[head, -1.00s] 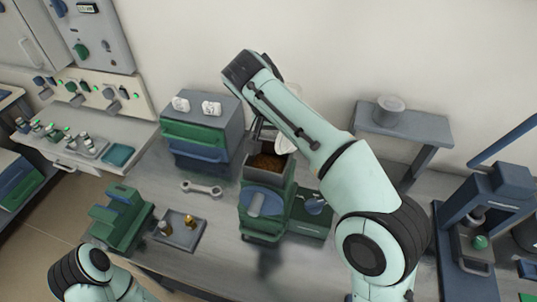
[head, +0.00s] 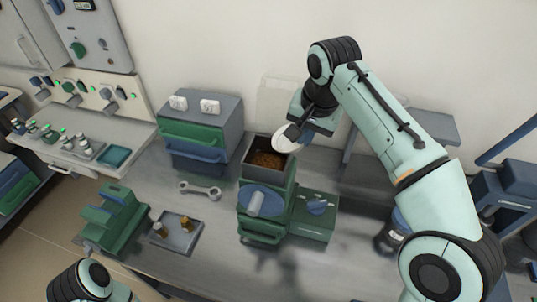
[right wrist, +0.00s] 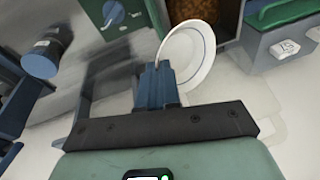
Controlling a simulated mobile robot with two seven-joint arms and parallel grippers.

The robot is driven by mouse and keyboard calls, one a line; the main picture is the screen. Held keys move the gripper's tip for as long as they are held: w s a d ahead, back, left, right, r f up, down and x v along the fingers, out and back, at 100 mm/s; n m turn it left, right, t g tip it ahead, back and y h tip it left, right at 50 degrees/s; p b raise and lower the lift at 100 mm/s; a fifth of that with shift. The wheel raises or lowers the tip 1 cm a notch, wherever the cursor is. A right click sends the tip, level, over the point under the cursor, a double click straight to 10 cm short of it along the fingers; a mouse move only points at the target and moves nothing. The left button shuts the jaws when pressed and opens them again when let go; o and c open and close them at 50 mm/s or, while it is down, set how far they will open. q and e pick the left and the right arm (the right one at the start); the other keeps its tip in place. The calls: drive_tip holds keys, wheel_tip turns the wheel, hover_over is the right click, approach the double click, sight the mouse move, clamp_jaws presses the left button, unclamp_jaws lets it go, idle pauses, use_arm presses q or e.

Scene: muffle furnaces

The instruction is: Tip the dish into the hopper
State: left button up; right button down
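The white dish (head: 284,141) is at the right rim of the hopper (head: 285,178), tilted, partly hidden behind my right gripper (head: 296,130). In the right wrist view the dish (right wrist: 194,52) shows a thin dark ring and a bare white inside. My right gripper's blue fingers (right wrist: 160,78) are shut on the dish's edge there. The hopper is a dark open box on a green machine, with brown grains inside; its opening also shows in the right wrist view (right wrist: 225,22). My left arm shows at the bottom left of the head view; its gripper is out of frame.
A grey cabinet with green and blue drawers (head: 200,135) stands left of the hopper. A grey stand (head: 432,124) is behind my right arm.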

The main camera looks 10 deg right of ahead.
use_arm(q)
drive_tip(key=shift+s+f+b, duration=0.25)
drive_tip(key=shift+f+b, duration=0.1)
drive_tip(key=shift+f, duration=0.3)
use_arm(e)
drive_tip(key=shift+s+d+f+y, duration=0.15)
drive_tip(key=shift+d+f+y, duration=0.2)
drive_tip(key=shift+y, duration=0.45)
use_arm(q)
drive_tip(key=shift+s+f+b, duration=0.2)
drive_tip(key=shift+f+b, duration=0.4)
drive_tip(key=shift+f, duration=0.05)
drive_tip(key=shift+s+f+b, duration=0.2)
drive_tip(key=shift+f+b, duration=0.4)
use_arm(e)
drive_tip(key=y, duration=0.1)
drive_tip(key=f+t+y, duration=0.1)
drive_tip(key=shift+d+f+m+y, duration=0.25)
drive_tip(key=shift+f+m+y, duration=0.05)
drive_tip(key=shift+y, duration=0.1)
